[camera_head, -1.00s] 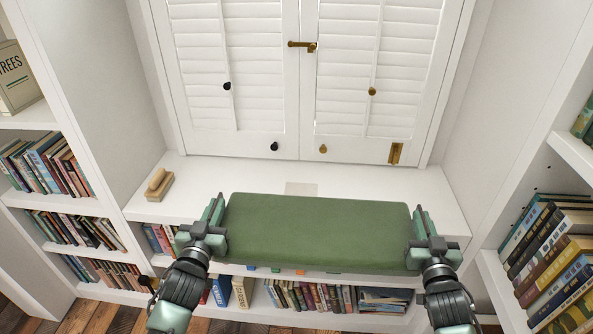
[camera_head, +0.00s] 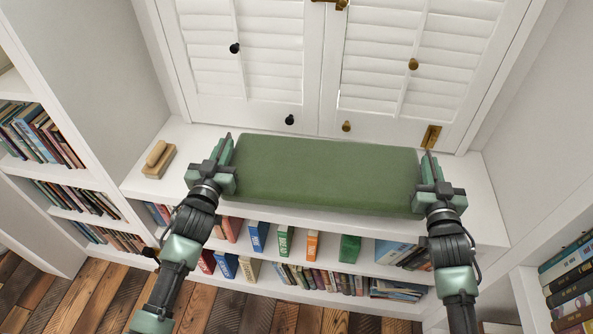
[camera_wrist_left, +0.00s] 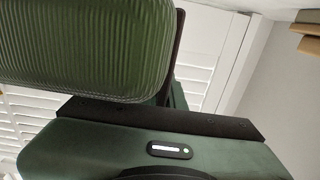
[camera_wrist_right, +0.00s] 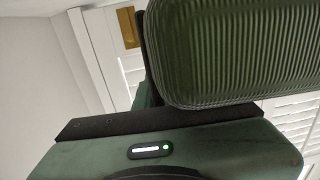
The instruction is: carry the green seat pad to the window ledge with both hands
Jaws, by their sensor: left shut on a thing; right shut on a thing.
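The green seat pad (camera_head: 325,175) is a long cushion held level between my two grippers, over the white window ledge (camera_head: 480,205) in the head view. I cannot tell whether its underside touches the ledge. My left gripper (camera_head: 224,165) is shut on the pad's left end. My right gripper (camera_head: 430,182) is shut on its right end. The pad's ribbed end shows close up in the left wrist view (camera_wrist_left: 85,45) and in the right wrist view (camera_wrist_right: 235,50). The pad hides the middle of the ledge.
A wooden brush (camera_head: 158,160) lies at the ledge's left end, apart from my left gripper. White louvred shutters (camera_head: 345,70) with knobs stand behind the ledge. Shelves of books (camera_head: 310,280) are below it. Bookcases stand at left (camera_head: 55,208) and right.

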